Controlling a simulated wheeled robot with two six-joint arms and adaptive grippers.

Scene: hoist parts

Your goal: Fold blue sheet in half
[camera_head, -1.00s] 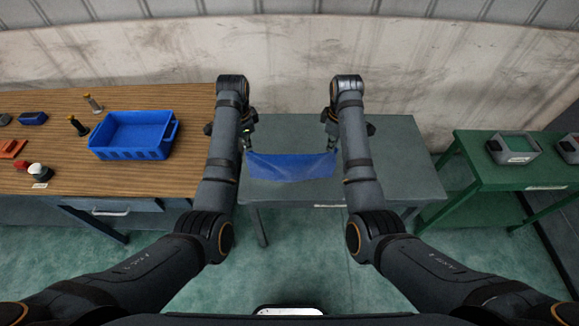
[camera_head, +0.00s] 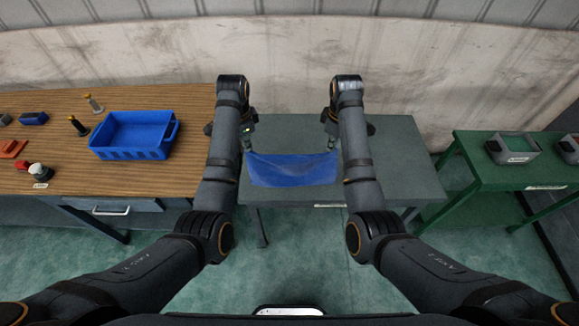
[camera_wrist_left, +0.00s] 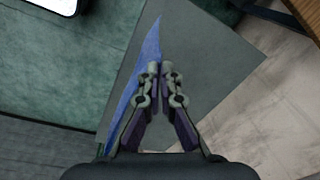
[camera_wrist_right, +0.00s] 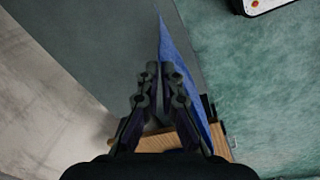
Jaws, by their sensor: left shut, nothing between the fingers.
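The blue sheet (camera_head: 292,170) is at the grey table, between my two grippers. Its upper edge sags in the middle, and its upper corners are close to the fingertips. My left gripper (camera_head: 248,146) is shut and empty at the sheet's left corner. The left wrist view shows its closed fingertips (camera_wrist_left: 159,69) beside a narrow strip of sheet (camera_wrist_left: 146,65). My right gripper (camera_head: 332,144) is at the right corner. In the right wrist view its fingertips (camera_wrist_right: 160,69) look closed, with the sheet (camera_wrist_right: 178,55) behind them; whether they pinch it is unclear.
The grey table (camera_head: 400,170) is otherwise clear. A wooden bench (camera_head: 60,105) on the left carries a blue bin (camera_head: 175,133) and several small parts. A green table (camera_head: 490,165) with grey boxes stands on the right.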

